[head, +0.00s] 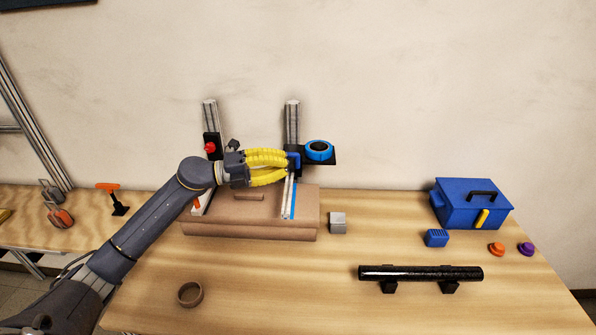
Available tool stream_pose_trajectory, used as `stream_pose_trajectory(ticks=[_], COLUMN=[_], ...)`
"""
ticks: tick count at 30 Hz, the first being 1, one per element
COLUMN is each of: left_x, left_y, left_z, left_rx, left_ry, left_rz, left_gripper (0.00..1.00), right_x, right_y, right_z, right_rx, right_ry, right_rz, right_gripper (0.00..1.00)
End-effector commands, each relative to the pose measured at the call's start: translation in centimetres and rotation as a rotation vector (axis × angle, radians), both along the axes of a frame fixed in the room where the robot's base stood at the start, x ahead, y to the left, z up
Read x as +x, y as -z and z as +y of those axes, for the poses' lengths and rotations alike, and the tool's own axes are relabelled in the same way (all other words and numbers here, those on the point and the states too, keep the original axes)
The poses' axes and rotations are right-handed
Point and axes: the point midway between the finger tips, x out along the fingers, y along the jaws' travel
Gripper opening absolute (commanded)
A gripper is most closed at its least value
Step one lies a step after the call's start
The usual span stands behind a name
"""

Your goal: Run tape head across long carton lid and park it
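The brown long carton (250,226) lies on the wooden table with its lid down. A tape head with a blue roll (319,151) on a dark bracket sits at the right metal post, above the carton's back right. A blue grip block (293,161) is at its left side. My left gripper (287,164) reaches in from the left with yellow fingers, tips at the blue block; whether they clamp it is unclear. A blue strip (288,203) lies beside a pale rail at the lid's right. My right gripper is out of view.
A left post carries a red knob (210,147). A grey block (338,222) stands right of the carton. A black tube (420,273) rests on supports at front right. A blue toolbox (470,204) stands behind it. A brown ring (190,294) lies at front left.

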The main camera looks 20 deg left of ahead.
Motion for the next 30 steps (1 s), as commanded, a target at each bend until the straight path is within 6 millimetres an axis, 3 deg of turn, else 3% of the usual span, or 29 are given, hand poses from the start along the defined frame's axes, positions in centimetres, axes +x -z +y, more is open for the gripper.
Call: stream_pose_trajectory(ticks=[19, 27, 30], left_x=[-0.1, -3.3, -4.0], left_y=[0.1, 0.9, 1.1], left_z=[0.5, -1.9, 0.1], left_rx=[0.001, 0.002, 0.004], left_ry=[-0.007, 0.017, 0.01], left_rz=[-0.001, 0.001, 0.004], left_gripper=[0.0, 0.0, 0.0], right_x=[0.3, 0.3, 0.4], right_y=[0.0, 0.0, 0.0], right_z=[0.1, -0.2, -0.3], right_rx=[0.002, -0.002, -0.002], right_ry=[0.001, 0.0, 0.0], right_rz=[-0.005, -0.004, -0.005], right_gripper=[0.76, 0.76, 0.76])
